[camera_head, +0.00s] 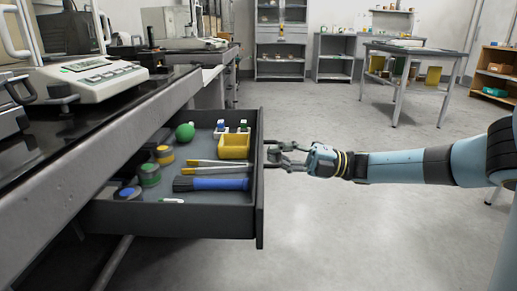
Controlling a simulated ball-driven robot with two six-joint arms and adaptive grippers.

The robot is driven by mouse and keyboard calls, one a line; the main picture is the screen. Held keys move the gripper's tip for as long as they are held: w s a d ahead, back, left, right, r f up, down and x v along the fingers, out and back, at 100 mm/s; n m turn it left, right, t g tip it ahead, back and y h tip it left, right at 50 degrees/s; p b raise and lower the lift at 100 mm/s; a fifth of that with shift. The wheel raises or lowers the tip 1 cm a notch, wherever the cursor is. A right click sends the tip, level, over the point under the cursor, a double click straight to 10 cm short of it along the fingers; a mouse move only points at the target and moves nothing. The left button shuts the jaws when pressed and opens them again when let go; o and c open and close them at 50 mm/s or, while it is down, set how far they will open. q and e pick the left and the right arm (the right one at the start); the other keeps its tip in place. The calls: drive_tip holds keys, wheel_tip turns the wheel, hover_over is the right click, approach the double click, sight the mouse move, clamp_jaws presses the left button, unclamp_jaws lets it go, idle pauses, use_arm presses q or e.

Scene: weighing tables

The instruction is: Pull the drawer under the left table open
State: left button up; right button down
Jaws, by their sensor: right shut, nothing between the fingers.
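The drawer (180,222) under the left table (60,180) stands well out from the table, and its inside shows from above. My right gripper (272,156) is at the outer side of the drawer's front panel (260,200), level with its upper part. Its fingers are shut, with nothing held between them. They are at or very close to the panel; I cannot tell whether they touch a handle. My right arm reaches in from the right. My left gripper is not in view.
In the drawer lie a green ball (185,132), a yellow bin (234,146), a blue flashlight-like tool (210,184) and several round tins. A white scale (90,78) stands on the table. The floor (370,240) right of the drawer is clear. Another table (420,54) stands farther back.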

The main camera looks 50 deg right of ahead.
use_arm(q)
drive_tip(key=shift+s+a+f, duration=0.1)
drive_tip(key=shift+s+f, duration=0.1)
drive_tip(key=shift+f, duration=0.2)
use_arm(e)
drive_tip(key=shift+s+d+f, duration=0.1)
drive_tip(key=shift+s+d, duration=0.3)
drive_tip(key=shift+s, duration=0.15)
drive_tip(key=c, duration=2.1)
unclamp_jaws()
drive_tip(key=o, duration=0.7)
drive_tip(key=shift+w, duration=0.1)
drive_tip(key=v, duration=1.2)
